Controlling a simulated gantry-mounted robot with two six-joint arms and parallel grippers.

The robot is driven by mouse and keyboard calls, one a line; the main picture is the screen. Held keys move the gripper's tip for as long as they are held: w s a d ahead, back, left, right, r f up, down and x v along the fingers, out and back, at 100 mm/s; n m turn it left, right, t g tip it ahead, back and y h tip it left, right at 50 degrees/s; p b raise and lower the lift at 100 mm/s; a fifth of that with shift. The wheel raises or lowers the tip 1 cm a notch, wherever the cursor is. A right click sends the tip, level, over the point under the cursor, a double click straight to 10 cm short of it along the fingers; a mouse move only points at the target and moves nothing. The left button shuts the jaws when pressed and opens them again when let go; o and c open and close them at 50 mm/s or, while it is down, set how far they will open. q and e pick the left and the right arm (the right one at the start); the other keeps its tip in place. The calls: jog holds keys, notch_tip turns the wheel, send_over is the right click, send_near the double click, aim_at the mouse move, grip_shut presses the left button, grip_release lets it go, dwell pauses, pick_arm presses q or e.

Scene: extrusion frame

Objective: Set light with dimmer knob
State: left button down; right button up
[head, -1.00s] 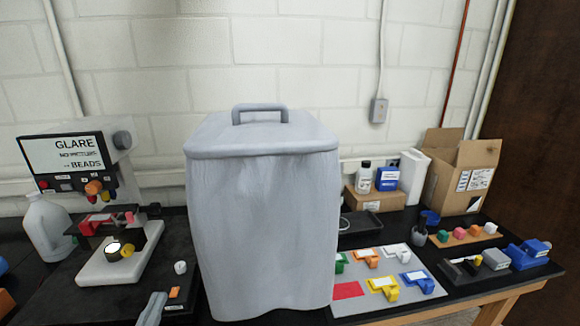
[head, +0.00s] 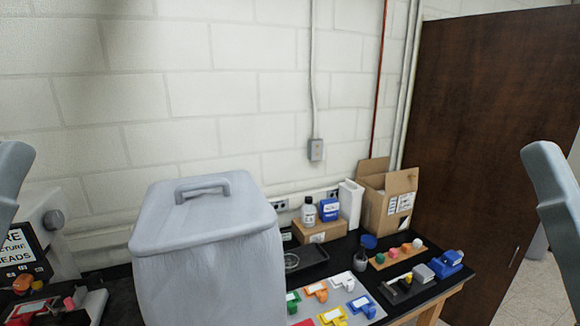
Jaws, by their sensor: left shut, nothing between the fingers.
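The machine with the sign (head: 18,250) is cut off by the left edge and the bottom of the head view. A grey round knob (head: 54,219) sits on its right side, and an orange knob (head: 22,283) shows low on its front. I cannot tell which one is the dimmer. Its light is out of frame. A grey part of my left arm (head: 12,175) shows at the left edge. My left gripper is shut and empty, clear of the knobs, though its fingertips are hard to make out. My right arm (head: 552,190) shows at the right edge; its gripper is not visible.
A large grey lidded cover (head: 208,265) with a handle stands right of the machine. Beyond it are a black tray (head: 300,262), coloured pieces on a grey mat (head: 350,300), an open carton (head: 376,208) and a blue device (head: 447,263). A brown door (head: 490,150) is at right.

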pick_arm(q)
notch_tip(320, 180, up, 10)
jog(key=p, duration=0.6)
pick_arm(e)
notch_tip(320, 180, up, 10)
